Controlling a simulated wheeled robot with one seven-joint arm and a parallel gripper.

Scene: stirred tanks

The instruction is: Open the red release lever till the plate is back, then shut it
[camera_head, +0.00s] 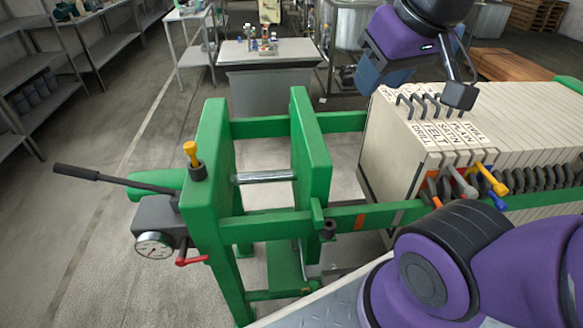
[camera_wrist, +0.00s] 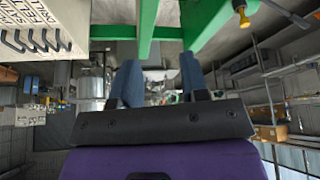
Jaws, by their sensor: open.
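The red release lever (camera_head: 192,261) sticks out low on the grey pump block (camera_head: 155,214), beside a round dial gauge (camera_head: 154,244), at the left end of the green press. A bright steel rod (camera_head: 263,177) runs from the green end frame (camera_head: 210,150) to the upright green plate (camera_head: 310,140). A gap separates this plate from the cream plate stack (camera_head: 400,150). My gripper (camera_head: 372,80) is open and empty, high at the upper right, well away from the lever. Its two blue fingers (camera_wrist: 160,85) show in the wrist view; the lever is not seen there.
A long black pump handle (camera_head: 110,178) reaches left from the pump block. A yellow-topped knob (camera_head: 191,152) stands on the end frame. Coloured valve handles (camera_head: 487,180) jut from the stack's front. A grey bench (camera_head: 268,75) with bottles stands behind. Floor left of the press is clear.

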